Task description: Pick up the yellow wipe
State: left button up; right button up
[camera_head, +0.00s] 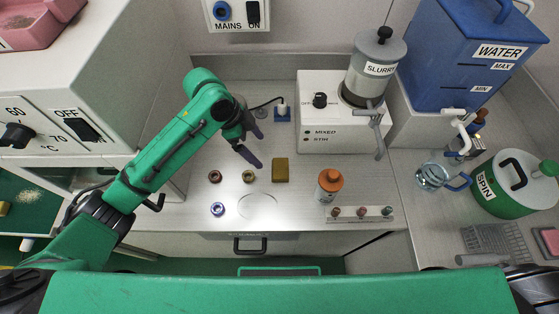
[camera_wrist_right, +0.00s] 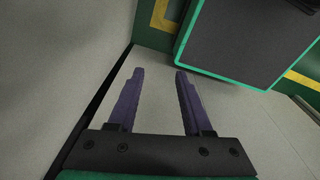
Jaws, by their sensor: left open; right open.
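The yellow wipe (camera_head: 280,170) appears as a small mustard-coloured rectangle lying flat on the pale worktop, in the middle of the head view. My left gripper (camera_head: 257,149) is above the worktop, a little to the left of the wipe and farther back. Its purple fingers are apart with nothing between them, and they do not touch the wipe. My right gripper (camera_wrist_right: 160,75) shows only in the right wrist view. Its two purple fingers are wide apart and empty, and the wipe is not in that view.
Several small coloured rings (camera_head: 217,209) lie left of the wipe, near a clear round disc (camera_head: 258,206). An orange-capped bottle (camera_head: 330,182) and a peg rack (camera_head: 360,213) stand to the right. The slurry machine (camera_head: 318,128) is behind.

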pick_arm(q)
send_over(275, 168)
jog(key=a, duration=0.2)
jog(key=f, duration=0.4)
jog(key=shift+s+a+f+p, duration=0.1)
jog(key=shift+s+f+p, duration=0.15)
jog(key=shift+s+p, duration=0.1)
jog(key=x, duration=0.1)
jog(key=p+x, duration=0.1)
jog(key=x, duration=0.3)
jog(key=shift+w+a+f, duration=0.1)
jog(key=shift+w+f, duration=0.2)
jog(key=shift+w, duration=0.05)
jog(key=shift+f, duration=0.1)
jog(key=c, duration=0.9)
notch_tip(275, 168, up, 20)
jog(key=shift+r+b, duration=0.1)
jog(key=shift+b, duration=0.8)
jog(key=shift+c, duration=0.3)
pick_arm(e)
jog(key=shift+s+r, duration=0.15)
jog(key=shift+s, duration=0.6)
